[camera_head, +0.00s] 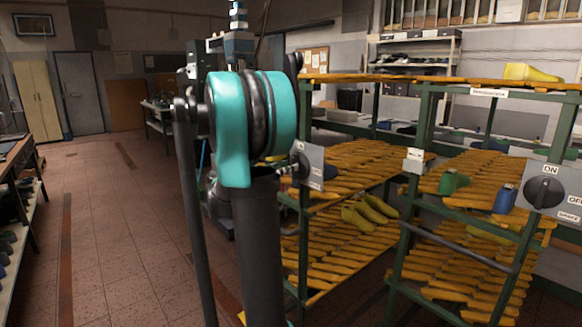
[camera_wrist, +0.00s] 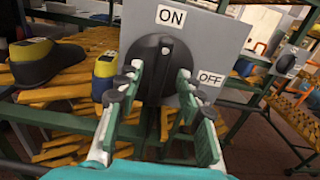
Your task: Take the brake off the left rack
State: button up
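The left rack (camera_head: 304,240) is a green frame with yellow slatted shelves. Its grey brake panel (camera_head: 311,164) is partly hidden behind my arm in the head view. In the wrist view, a grey panel (camera_wrist: 222,38) fills the middle, with ON above and OFF at the right. Its black knob (camera_wrist: 157,62) stands upright, in line with ON. My gripper (camera_wrist: 158,90) is open, its fingers on either side of the knob. I cannot tell whether they touch it.
The right rack (camera_head: 402,225) carries its own grey panel (camera_head: 543,207) with a black knob. Yellow, green and blue shoe lasts lie on the shelves. A shelf (camera_head: 36,215) stands at far left. The tiled floor (camera_head: 120,235) between is clear.

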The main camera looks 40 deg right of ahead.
jog(key=shift+w+d, duration=0.1)
jog(key=shift+d, duration=1.1)
jog(key=shift+c, duration=0.5)
grip_shut()
